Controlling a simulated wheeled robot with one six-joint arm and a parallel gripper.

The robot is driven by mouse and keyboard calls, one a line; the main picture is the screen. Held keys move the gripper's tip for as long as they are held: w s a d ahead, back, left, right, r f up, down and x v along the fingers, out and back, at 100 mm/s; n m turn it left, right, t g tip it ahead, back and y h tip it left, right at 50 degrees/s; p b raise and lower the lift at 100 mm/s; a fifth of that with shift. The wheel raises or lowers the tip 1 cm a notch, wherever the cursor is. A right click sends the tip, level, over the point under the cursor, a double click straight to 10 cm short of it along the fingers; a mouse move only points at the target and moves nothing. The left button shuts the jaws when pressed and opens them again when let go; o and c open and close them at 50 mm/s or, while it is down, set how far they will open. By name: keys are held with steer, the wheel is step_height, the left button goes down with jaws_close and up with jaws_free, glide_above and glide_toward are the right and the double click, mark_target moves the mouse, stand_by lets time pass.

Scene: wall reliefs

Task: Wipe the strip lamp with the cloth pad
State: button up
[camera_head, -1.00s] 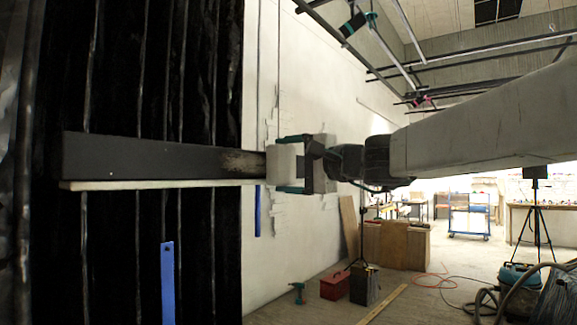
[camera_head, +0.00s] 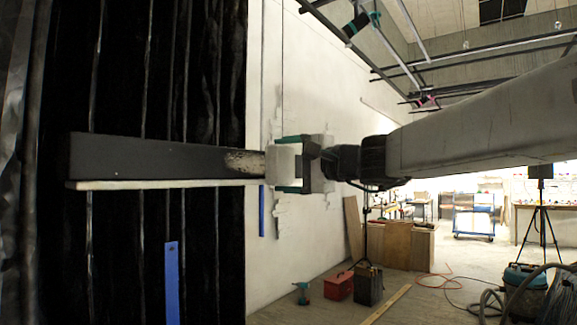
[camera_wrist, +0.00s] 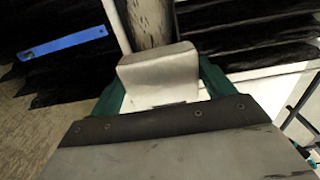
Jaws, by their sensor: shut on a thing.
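The strip lamp (camera_head: 150,158) is a long dark bar lying level on the black wall panel, with a pale strip along its lower edge. A speckled, lighter patch (camera_head: 243,162) shows near its right end. The cloth pad (camera_head: 278,166) is a whitish block. My gripper (camera_head: 290,164) is shut on it, with one green finger above and one below. The pad meets the lamp's right end in the head view. In the wrist view the pad (camera_wrist: 158,72) overlaps the lamp (camera_wrist: 150,22); I cannot tell whether they touch.
A blue strip (camera_head: 172,282) hangs on the black panel below the lamp, and another (camera_head: 262,211) is near the white wall. A red toolbox (camera_head: 338,286), a dark case (camera_head: 368,285) and a drill (camera_head: 302,293) stand on the floor. Ceiling rails are at upper right.

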mark_target(224, 163)
steer(key=shift+s+a, duration=1.4)
steer(key=shift+s, duration=0.4)
steer(key=shift+s+a, duration=1.4)
steer(key=shift+s, duration=0.35)
steer(key=shift+s+a, duration=1.4)
steer(key=shift+s, duration=0.4)
steer(key=shift+w+d, duration=1.4)
steer(key=shift+w, duration=0.4)
steer(key=shift+w+d, duration=1.35)
steer(key=shift+w, duration=0.45)
steer(key=shift+w+d, duration=1.4)
steer(key=shift+w, duration=0.4)
steer(key=shift+v, duration=2.95)
